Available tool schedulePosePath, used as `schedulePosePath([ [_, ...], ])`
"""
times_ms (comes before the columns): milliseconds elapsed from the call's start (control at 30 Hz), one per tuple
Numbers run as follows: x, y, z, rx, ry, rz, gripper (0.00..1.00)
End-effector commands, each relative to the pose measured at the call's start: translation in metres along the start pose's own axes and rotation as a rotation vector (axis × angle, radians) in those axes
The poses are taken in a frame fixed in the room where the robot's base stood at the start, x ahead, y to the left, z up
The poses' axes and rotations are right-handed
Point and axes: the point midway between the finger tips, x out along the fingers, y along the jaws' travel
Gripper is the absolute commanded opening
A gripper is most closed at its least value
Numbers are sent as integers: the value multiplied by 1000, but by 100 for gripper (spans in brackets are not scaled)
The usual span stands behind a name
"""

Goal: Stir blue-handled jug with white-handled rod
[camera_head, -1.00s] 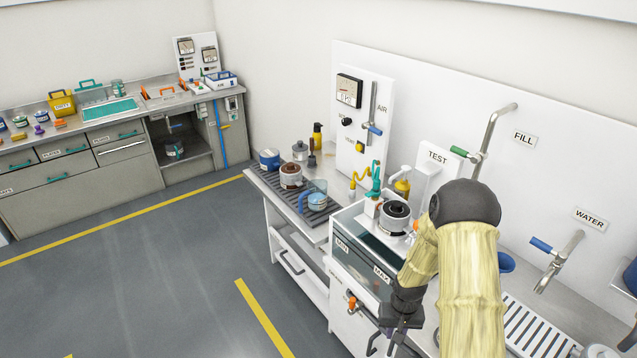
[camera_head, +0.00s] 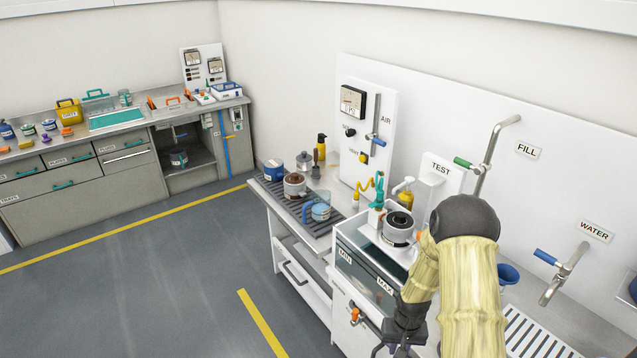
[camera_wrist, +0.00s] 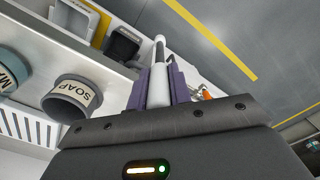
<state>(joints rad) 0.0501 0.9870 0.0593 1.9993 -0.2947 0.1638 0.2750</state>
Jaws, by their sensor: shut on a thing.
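The blue-handled jug (camera_head: 319,211) is clear with a light blue content. It stands upright on the dark slatted rack at the left end of the bench. My gripper (camera_head: 397,349) is low in front of the bench, right of and nearer than the jug, partly cut off by the picture's lower edge. In the wrist view my gripper (camera_wrist: 158,82) has purple fingers shut on a white handle, which I take as the white-handled rod (camera_wrist: 159,92). The rod points away from the gripper, and its far end is hard to make out. The rod is not clear in the head view.
A brown-topped pot (camera_head: 294,187), a blue container (camera_head: 273,170) and a kettle-like pot (camera_head: 305,161) stand near the jug. A glass-fronted tank (camera_head: 363,262) lies between the jug and my arm. The wrist view shows a SOAP cup (camera_wrist: 72,97). The grey floor (camera_head: 160,285) is open.

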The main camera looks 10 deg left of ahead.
Motion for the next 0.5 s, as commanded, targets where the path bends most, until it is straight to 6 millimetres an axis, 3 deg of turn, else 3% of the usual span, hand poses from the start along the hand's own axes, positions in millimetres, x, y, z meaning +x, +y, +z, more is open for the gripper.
schedulePosePath([
  [300, 94, -2, 23, 0, -8, -2, 0],
  [500, 134, 0, 37, -2, -1, 2, 0],
])
